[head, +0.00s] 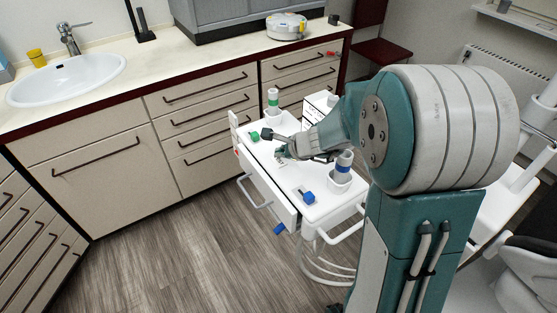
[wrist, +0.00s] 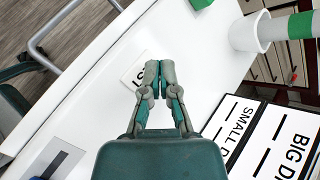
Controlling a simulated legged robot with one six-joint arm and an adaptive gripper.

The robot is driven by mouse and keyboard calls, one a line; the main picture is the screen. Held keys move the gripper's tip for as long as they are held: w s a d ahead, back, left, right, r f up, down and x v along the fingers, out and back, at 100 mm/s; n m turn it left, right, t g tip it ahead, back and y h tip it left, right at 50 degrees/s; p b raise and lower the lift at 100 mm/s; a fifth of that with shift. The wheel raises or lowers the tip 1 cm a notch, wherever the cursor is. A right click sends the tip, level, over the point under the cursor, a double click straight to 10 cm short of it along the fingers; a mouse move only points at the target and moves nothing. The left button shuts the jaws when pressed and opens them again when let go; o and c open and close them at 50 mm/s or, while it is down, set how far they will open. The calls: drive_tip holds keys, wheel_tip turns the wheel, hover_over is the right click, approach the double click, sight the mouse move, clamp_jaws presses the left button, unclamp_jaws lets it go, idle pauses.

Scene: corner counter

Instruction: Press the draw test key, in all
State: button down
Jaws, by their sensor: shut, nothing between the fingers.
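My gripper (wrist: 159,72) is shut and empty, pointing down over the white cart top (wrist: 108,65). In the wrist view its fingertips lie over the edge of a small white plate (wrist: 134,75) with partly hidden dark lettering; I cannot tell if they touch it. In the head view my gripper (head: 282,153) is above the middle of the cart top, and a small marked plate (head: 280,161) shows beside it. I cannot read "draw test" in full on any part. A box with panels lettered "SMALL D" (wrist: 236,125) and "BIG D" (wrist: 290,140) stands to the right.
A green block (head: 254,136) and a blue block (head: 307,197) sit on the cart top. Cups hold a green-banded cylinder (head: 273,98) and a blue-banded cylinder (head: 343,165). A counter with a sink (head: 66,80) and drawers stands behind. The floor left of the cart is clear.

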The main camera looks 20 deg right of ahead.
sight(280, 161)
drive_tip(key=shift+f, duration=0.15)
drive_tip(key=shift+f, duration=0.2)
drive_tip(key=shift+s+f, duration=0.1)
drive_tip(key=shift+f, duration=0.35)
idle(0.7)
drive_tip(key=shift+r, duration=0.9)
drive_tip(key=shift+r, duration=2.5)
